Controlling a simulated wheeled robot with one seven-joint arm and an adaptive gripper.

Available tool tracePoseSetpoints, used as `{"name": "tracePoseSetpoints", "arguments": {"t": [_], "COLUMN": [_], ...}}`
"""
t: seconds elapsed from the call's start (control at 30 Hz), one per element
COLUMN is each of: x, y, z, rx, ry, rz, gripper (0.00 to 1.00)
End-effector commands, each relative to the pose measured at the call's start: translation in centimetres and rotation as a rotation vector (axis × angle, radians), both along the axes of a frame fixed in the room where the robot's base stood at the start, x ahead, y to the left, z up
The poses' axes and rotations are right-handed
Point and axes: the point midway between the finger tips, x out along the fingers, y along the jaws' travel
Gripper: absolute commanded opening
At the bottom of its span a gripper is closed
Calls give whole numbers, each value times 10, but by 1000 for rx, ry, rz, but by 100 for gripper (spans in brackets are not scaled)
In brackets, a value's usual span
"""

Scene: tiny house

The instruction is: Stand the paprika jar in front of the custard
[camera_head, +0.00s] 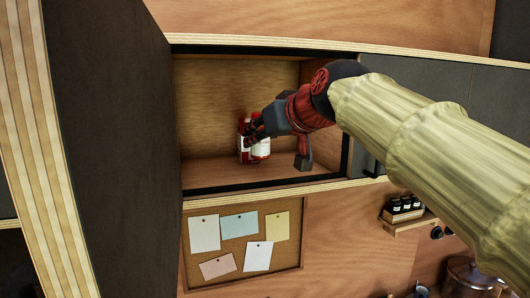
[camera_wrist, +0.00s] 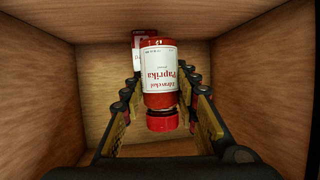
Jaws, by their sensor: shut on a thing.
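The paprika jar (camera_wrist: 160,75) has a white label with red print and a red cap. It is between the two fingers of my gripper (camera_wrist: 160,97), which is shut on it inside the cupboard. In the wrist view its label reads upside down. In the head view the jar (camera_head: 261,150) looks upright, close to the cupboard floor; I cannot tell whether it touches. A red and white pack (camera_wrist: 138,40), likely the custard, is partly hidden behind the jar. In the head view this pack (camera_head: 244,153) shows just left of the jar. My gripper (camera_head: 256,131) reaches in from the right.
The open cupboard (camera_head: 225,182) has wooden walls close around my gripper. A dark door (camera_head: 110,130) stands open at the left. The cupboard floor right of the jar looks clear. Below are a pinboard (camera_head: 232,256) with notes and a small rack of jars (camera_head: 405,215).

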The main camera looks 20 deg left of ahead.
Motion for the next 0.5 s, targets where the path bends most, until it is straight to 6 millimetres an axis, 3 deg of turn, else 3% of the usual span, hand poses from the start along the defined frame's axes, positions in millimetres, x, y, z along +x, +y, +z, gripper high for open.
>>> {"name": "tracePoseSetpoints", "arguments": {"t": [0.27,0.5], "x": [16,15], "y": [7,6], "z": [-21,-47], "rx": [-2,0], "ry": [3,0], "rz": [-1,-2], "gripper": [2,2]}}
